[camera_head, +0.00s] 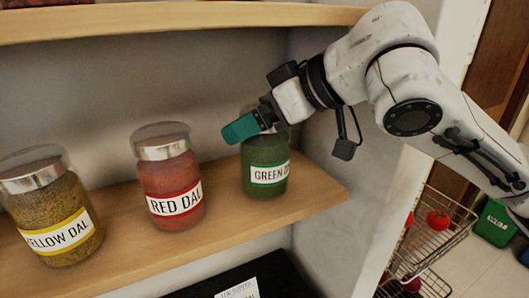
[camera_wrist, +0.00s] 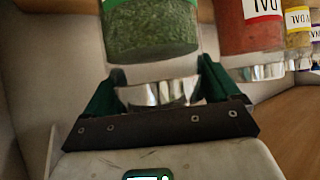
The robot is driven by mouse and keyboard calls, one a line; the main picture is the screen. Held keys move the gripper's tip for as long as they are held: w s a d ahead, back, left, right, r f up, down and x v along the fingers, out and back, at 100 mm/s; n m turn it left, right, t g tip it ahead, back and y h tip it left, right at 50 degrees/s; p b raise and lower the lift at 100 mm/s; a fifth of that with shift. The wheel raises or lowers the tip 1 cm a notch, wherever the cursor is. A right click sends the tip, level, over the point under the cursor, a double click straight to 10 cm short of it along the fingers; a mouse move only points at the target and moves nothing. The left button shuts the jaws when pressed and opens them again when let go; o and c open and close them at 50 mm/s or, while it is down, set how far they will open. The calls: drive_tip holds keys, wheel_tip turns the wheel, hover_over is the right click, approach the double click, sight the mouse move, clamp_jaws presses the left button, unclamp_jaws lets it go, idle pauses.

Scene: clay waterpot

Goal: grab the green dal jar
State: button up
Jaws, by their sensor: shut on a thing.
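The green dal jar (camera_head: 265,177) stands upright at the right end of the wooden shelf, with a white "GREEN D…" label partly in view. My gripper (camera_head: 248,127) reaches it from above right, and its teal finger covers most of the jar's lid in the head view. In the wrist view, the two green fingers of my gripper (camera_wrist: 160,90) are on either side of the silver lid of the green dal jar (camera_wrist: 150,35), shut on it. The jar's base still appears to rest on the shelf.
The red dal jar (camera_head: 170,180) stands to the left on the same shelf (camera_head: 125,240), and the yellow dal jar (camera_head: 58,215) is farther left. An upper shelf (camera_head: 180,17) runs overhead. A side wall (camera_head: 375,200) is close on the right. A wire basket (camera_head: 437,240) with red items is beyond it.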

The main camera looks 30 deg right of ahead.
drive_tip(key=shift+c, duration=0.9)
drive_tip(key=shift+r, duration=0.15)
